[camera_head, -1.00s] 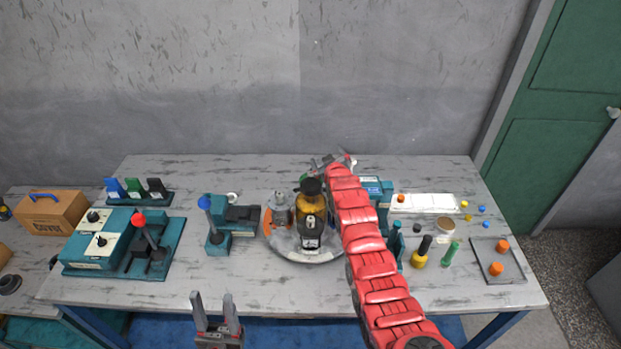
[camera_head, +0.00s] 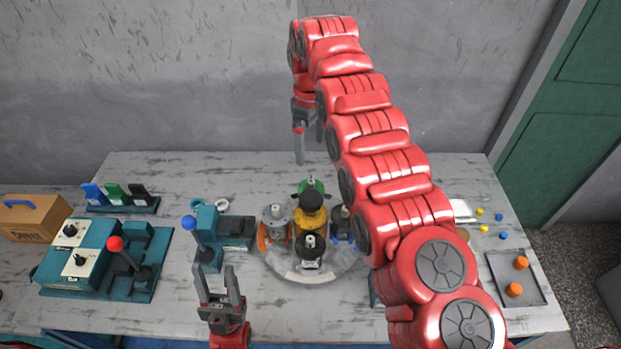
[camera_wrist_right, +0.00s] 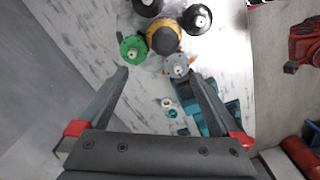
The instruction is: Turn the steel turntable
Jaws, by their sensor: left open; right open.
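The round steel turntable (camera_head: 285,268) stands mid-table and carries several motors around a yellow-and-black centre piece (camera_head: 311,212). A green-topped motor (camera_head: 311,187) is at its back, a grey one (camera_head: 275,222) at its left, a black one (camera_head: 309,250) at its front and a blue one (camera_head: 341,224) at its right, partly behind my right arm. My right gripper (camera_head: 307,158) is open and empty, pointing down above and behind the turntable. In the right wrist view the turntable's parts lie beyond its open fingers (camera_wrist_right: 158,75). My left gripper (camera_head: 219,272) is open and empty over the table's front, left of the turntable.
A teal fixture with a blue-knobbed lever (camera_head: 189,223) stands left of the turntable. A teal control box (camera_head: 75,255) and a red-knobbed lever (camera_head: 116,244) are further left. A tray with orange pieces (camera_head: 517,274) lies at the right. My right arm hides the table's right middle.

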